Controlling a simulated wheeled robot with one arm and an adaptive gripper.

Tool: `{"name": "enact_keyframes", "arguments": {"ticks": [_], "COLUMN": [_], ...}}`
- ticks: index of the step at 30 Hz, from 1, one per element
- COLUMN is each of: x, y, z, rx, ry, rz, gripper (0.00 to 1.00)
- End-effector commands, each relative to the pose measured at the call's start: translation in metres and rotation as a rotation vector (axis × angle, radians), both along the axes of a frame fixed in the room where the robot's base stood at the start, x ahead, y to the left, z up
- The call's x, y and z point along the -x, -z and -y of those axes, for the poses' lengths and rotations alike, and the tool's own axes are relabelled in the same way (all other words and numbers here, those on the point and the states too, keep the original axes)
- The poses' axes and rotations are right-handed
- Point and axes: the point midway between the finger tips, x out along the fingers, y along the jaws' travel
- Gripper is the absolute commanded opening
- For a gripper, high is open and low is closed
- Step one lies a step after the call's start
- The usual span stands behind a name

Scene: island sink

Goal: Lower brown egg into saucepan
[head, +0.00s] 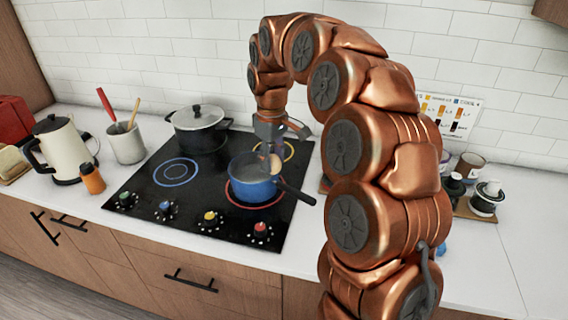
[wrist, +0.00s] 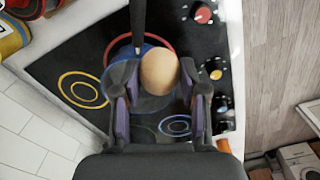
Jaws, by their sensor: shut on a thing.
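The brown egg (wrist: 158,70) is held between the two fingers of my gripper (wrist: 159,76) in the wrist view. In the head view the egg (head: 276,163) shows as a small tan shape beside the fingers of my gripper (head: 268,158), at the saucepan's opening. The blue saucepan (head: 254,189) stands on the red-ringed burner, its dark handle pointing to the lower right. In the wrist view the saucepan (wrist: 122,52) lies behind the egg, partly hidden by it and the fingers. I cannot tell whether the egg touches the saucepan's inside.
The black cooktop (head: 140,190) has several coloured knobs along its front. A lidded dark pot (head: 198,130) stands at its back left. A kettle (head: 62,150), an orange bottle (head: 92,179) and a utensil crock (head: 127,144) stand to the left. Small bottles (head: 486,197) stand at the right.

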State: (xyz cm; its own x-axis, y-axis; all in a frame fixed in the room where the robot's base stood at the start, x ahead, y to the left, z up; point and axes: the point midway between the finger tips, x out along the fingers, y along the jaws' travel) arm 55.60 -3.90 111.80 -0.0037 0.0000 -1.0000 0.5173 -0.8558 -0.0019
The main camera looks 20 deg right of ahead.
Motion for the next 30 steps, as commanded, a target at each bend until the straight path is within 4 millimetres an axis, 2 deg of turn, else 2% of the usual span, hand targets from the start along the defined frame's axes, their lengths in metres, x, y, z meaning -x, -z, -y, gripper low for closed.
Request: {"name": "enact_keyframes", "arguments": {"ticks": [3, 18, 24, 30], "x": [-0.017, -0.075, -0.093, -0.102], "y": [-0.005, -0.004, -0.004, -0.001], "z": [-0.006, -0.026, -0.031, -0.035], "rx": [0.0, 0.001, 0.001, 0.0], "ry": [0.0, 0.0, 0.001, 0.0], "rz": [0.004, 0.002, 0.005, 0.002], "gripper": [0.31, 0.31, 0.31, 0.31]}}
